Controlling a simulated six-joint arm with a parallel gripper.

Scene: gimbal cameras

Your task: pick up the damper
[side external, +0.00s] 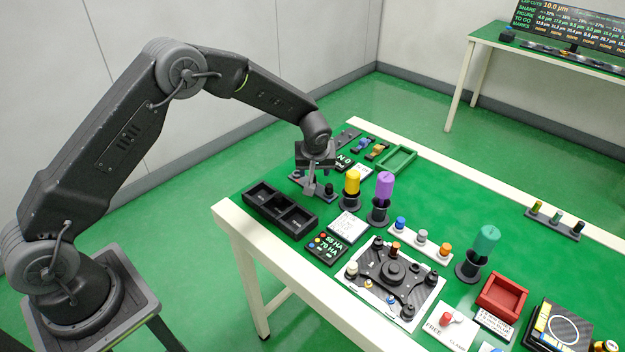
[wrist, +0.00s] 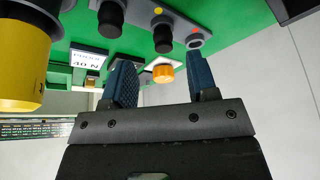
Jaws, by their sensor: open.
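My gripper (side external: 314,190) is low over the far-left part of the bench, at a small dark rack (side external: 301,181). In the wrist view, the fingers of my gripper (wrist: 159,60) are apart. The rack carries short black cylinders that look like dampers: one black cylinder (wrist: 163,34) has a yellow dot beside it, and another black cylinder (wrist: 111,18) is to its left. A ring-shaped seat (wrist: 195,41) by a red dot looks empty. An orange cap (wrist: 159,75) appears between the fingers; I cannot tell whether it is part of a damper or touches them.
A yellow motor (side external: 352,182) and a purple motor (side external: 384,184) stand in black holders right of my gripper. A black divided tray (side external: 263,196) lies in front, a green tray (side external: 398,160) behind. A gimbal frame (side external: 393,270) sits on a white plate farther right.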

